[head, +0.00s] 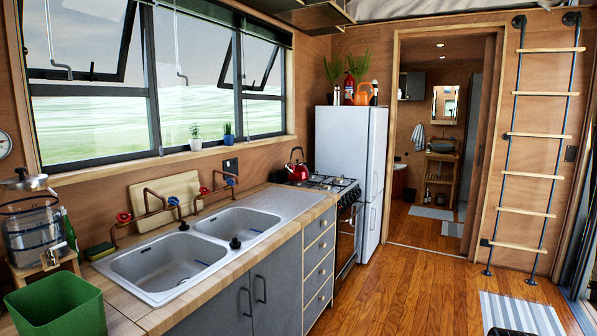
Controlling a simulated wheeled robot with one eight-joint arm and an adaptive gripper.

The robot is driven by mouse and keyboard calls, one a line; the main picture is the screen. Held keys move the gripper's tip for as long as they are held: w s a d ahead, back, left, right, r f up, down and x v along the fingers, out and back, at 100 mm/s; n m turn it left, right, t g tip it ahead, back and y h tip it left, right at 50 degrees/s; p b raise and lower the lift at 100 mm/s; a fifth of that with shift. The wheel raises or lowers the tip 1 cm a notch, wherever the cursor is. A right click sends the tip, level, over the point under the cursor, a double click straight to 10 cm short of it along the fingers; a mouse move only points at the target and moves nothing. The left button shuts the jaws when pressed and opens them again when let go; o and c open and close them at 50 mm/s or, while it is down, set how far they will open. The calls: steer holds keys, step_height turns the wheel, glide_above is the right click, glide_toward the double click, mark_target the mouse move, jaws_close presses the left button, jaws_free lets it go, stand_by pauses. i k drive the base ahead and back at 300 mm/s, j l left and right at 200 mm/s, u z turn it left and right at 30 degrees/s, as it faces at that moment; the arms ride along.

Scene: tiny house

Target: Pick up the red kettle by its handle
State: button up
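The red kettle (298,172) stands upright at the back of the counter run, at the near left corner of the stove (332,188). Its dark handle (297,151) arches over the top. I cannot tell whether its base rests on the hob or on the counter. No fingers of my gripper show in the head view, so its state and its distance from the kettle are not visible.
The counter (290,205) with a double sink (170,262) and red-knobbed taps runs along the left wall. A white fridge (350,150) stands beyond the stove. A green bin (60,305) is at the near left. The wooden floor (410,280) is mostly clear; a striped rug (520,312) lies right.

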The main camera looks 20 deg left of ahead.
mark_target(294, 174)
steer(key=i+j+z, duration=0.1)
steer(key=i+z, duration=0.2)
steer(key=i, duration=2.35)
steer(key=i+u, duration=0.25)
steer(key=i, duration=0.2)
steer(key=i+l+u, duration=0.3)
steer(key=i, duration=0.15)
steer(key=i+l+u, duration=0.25)
steer(key=i, duration=0.2)
steer(key=i+l+u, duration=0.1)
steer(key=u, duration=0.3)
steer(key=i+l+u, duration=0.2)
steer(key=u, duration=0.25)
steer(key=i+l+u, duration=0.25)
steer(key=u, duration=0.15)
steer(key=i+l+u, duration=0.15)
steer(key=l+u, duration=0.5)
steer(key=u, duration=0.2)
steer(key=i, duration=0.05)
